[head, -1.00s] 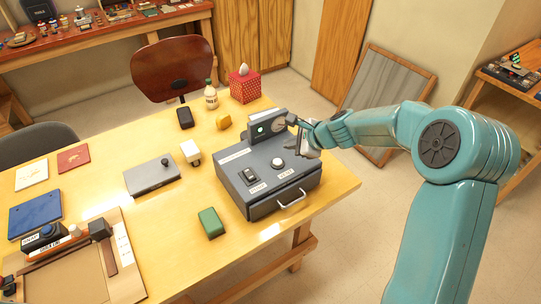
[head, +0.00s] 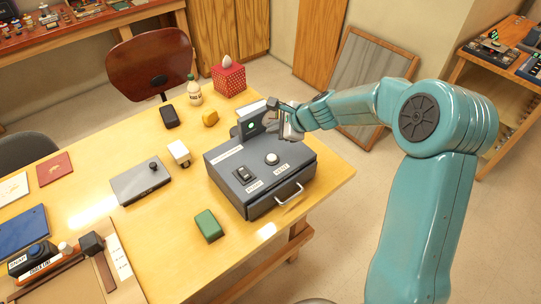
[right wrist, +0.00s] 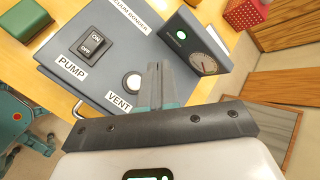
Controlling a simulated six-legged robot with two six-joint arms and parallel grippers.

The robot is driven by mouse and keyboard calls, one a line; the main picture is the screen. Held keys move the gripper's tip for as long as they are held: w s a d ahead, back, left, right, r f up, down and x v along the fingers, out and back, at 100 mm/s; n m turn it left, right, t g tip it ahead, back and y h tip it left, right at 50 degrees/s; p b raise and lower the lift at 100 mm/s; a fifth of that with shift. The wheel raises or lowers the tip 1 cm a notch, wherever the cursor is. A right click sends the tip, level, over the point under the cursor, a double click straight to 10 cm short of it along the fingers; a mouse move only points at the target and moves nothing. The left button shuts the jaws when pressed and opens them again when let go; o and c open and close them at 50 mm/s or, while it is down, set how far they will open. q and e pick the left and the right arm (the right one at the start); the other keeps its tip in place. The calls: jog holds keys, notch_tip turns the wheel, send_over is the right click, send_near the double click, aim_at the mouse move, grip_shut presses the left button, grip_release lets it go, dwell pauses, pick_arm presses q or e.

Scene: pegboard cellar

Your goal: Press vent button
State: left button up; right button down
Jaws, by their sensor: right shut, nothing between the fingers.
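The vacuum bonder (head: 262,187) is a dark grey box on the yellow table. Its round white vent button (head: 272,158) sits on the top face, above the VENT label; it also shows in the right wrist view (right wrist: 133,82). Left of it is the black PUMP rocker switch (head: 244,174). An upright panel (head: 250,127) with a green light and a gauge stands at the back. My right gripper (head: 284,127) is shut and empty, above the box near this panel. In the right wrist view its fingers (right wrist: 161,68) appear just right of the button, seemingly apart from it. My left gripper is not in view.
A green block (head: 208,226) lies in front of the bonder, and a grey plate with a knob (head: 141,182) to its left. A handle (head: 289,194) juts from the bonder's front.

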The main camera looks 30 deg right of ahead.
notch_tip(320, 180, down, 4)
jog(key=shift+s+d+r+b, duration=0.1)
jog(key=shift+b, duration=1.05)
jog(key=b, duration=0.4)
send_over(273, 158)
notch_tip(273, 158, down, 4)
jog(key=shift+f, duration=0.2)
jog(key=shift+s+d+f+b, duration=0.1)
jog(key=shift+s+f+b, duration=0.2)
jog(key=shift+b, duration=0.15)
jog(key=shift+w+f, duration=0.1)
jog(key=shift+w, duration=0.1)
jog(key=shift+s, duration=0.2)
jog(key=shift+w, duration=0.2)
